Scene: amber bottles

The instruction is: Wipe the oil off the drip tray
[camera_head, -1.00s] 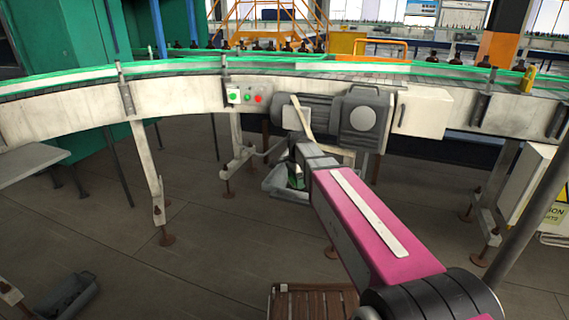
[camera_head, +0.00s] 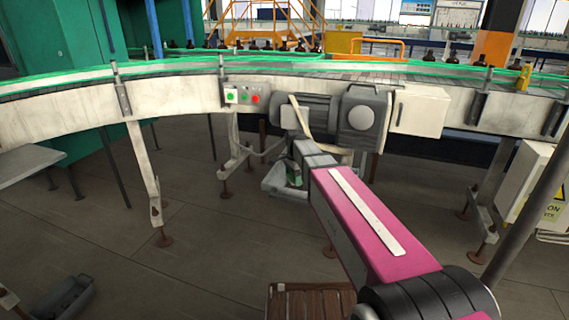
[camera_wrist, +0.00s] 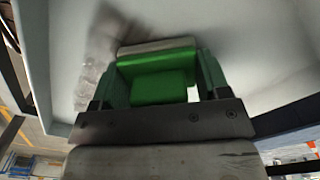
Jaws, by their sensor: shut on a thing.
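The drip tray (camera_head: 271,183) is a pale grey tray low under the conveyor's motor. Its pale inside (camera_wrist: 262,40) fills most of the wrist view. A dark brownish oil smear (camera_wrist: 97,48) lies on it, left of and beyond my gripper (camera_wrist: 160,84). My gripper is shut on a bright green block (camera_wrist: 157,65) with a grey layer along its far edge. The block is over or against the tray surface; I cannot tell if it touches. In the head view my arm partly hides the tray, and little of my gripper (camera_head: 294,176) shows.
The grey motor (camera_head: 315,115) and conveyor frame (camera_head: 180,95) sit above the tray. Conveyor legs (camera_head: 148,175) stand at the left. A slatted wooden crate or stool (camera_head: 305,302) is near the front, and a grey bin (camera_head: 70,300) is front left. Open floor lies between.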

